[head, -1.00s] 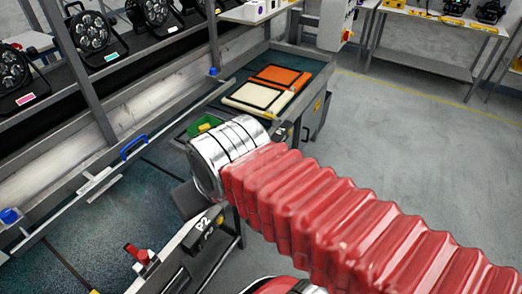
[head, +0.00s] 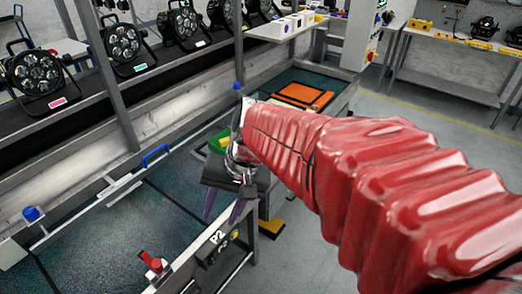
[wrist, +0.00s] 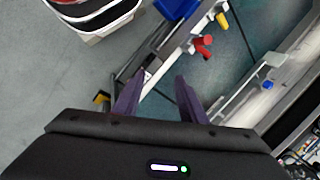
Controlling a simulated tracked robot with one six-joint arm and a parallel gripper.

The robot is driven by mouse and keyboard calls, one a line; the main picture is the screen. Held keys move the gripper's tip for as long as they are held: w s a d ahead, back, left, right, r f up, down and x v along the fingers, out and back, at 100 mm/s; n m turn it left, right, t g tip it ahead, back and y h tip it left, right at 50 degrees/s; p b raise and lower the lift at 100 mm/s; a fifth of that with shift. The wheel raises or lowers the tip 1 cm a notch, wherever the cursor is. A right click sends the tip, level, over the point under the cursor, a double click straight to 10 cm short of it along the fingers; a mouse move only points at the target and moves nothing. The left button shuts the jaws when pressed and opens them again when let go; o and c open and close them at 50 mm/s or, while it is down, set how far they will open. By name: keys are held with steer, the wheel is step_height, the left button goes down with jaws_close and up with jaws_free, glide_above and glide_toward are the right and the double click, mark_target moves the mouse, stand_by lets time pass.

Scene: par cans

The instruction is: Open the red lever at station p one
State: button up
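A red lever (head: 152,262) sits on the near edge of the dark-topped bench, low in the head view. It also shows in the wrist view (wrist: 204,46), beyond and right of my fingertips. The nearby plate (head: 216,238) reads P2; I see no readable P1 label. My gripper (head: 225,212) points down near the bench edge, right of and farther back than the lever. In the wrist view its purple fingers (wrist: 153,88) are apart with nothing between them. It does not touch the lever.
A blue handle (head: 155,155) and a blue knob (head: 32,213) are on the rail across the bench. A yellow piece (wrist: 222,20) lies beyond the lever. Round lamps (head: 122,42) line the back shelf.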

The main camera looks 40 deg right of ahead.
steer(key=w+d+f+m+t+y, duration=0.3)
steer(key=w+d+f+m+y, duration=0.15)
steer(key=d+m, duration=0.35)
steer(key=w+d+f+m+t+y, duration=0.25)
steer(key=w+d+f+m, duration=0.35)
steer(key=d, duration=0.3)
steer(key=s+d+f+m+t+h, duration=0.2)
steer(key=d+f+m+t, duration=0.3)
steer(key=d, duration=0.6)
steer(key=s+d+f+m+t+h, duration=0.2)
steer(key=d+f+m, duration=0.4)
steer(key=d, duration=0.5)
steer(key=m+t+h, duration=0.1)
steer(key=m+t, duration=0.1)
steer(key=shift+s+d+f+m+t, duration=0.3)
steer(key=shift+d+f+m+t, duration=0.05)
steer(key=shift+m, duration=0.05)
steer(key=x, duration=1.4)
steer(key=shift+s, duration=0.1)
steer(key=shift+c, duration=0.4)
